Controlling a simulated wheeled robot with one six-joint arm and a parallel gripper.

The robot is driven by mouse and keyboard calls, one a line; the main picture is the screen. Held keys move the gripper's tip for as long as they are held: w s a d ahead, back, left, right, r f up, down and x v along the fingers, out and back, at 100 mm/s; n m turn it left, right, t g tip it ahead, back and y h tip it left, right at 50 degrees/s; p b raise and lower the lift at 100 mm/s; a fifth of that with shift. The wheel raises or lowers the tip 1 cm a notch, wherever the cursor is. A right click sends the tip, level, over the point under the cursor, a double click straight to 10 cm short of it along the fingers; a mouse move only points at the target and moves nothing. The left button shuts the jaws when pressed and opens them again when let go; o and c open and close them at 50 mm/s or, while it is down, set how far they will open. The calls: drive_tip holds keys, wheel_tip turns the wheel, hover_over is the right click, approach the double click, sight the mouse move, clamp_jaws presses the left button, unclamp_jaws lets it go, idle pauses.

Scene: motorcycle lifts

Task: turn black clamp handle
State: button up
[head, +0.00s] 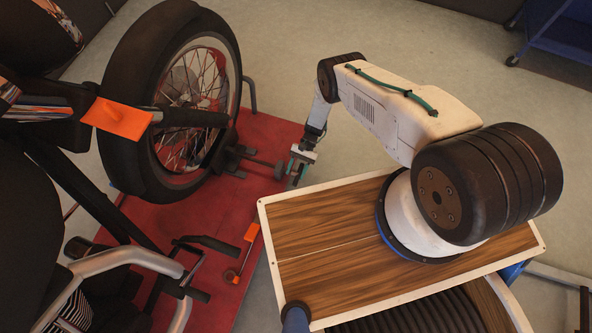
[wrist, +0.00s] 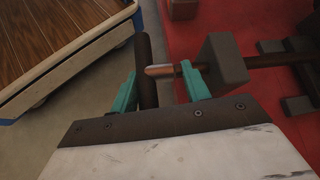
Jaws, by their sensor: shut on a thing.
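The black clamp handle (wrist: 146,68) is a dark bar in the wrist view, set across the end of a metal rod (wrist: 160,71). The rod runs right to a grey block (wrist: 226,62) of the clamp. My gripper (wrist: 160,88) has teal fingers, one on the left of the handle and one on the right by the rod; it is shut on the handle. In the head view my gripper (head: 297,170) is at the right end of the wheel clamp (head: 235,160), beside the red lift. The handle is mostly hidden there by the fingers.
The red lift platform (head: 200,215) carries a motorcycle, its front wheel (head: 170,95) close left of the clamp. An orange-tipped pedal lever (head: 240,250) lies nearby. My wooden-topped base is close to the lift edge. Grey floor is open behind my arm, with a blue cart (head: 560,35) far right.

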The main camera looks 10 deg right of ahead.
drive_tip(key=shift+s+d, duration=0.1)
drive_tip(key=o, duration=0.9)
drive_tip(key=shift+o, duration=0.2)
drive_tip(key=v, duration=0.7)
drive_tip(key=shift+w+d+r, duration=0.2)
drive_tip(key=shift+w, duration=0.05)
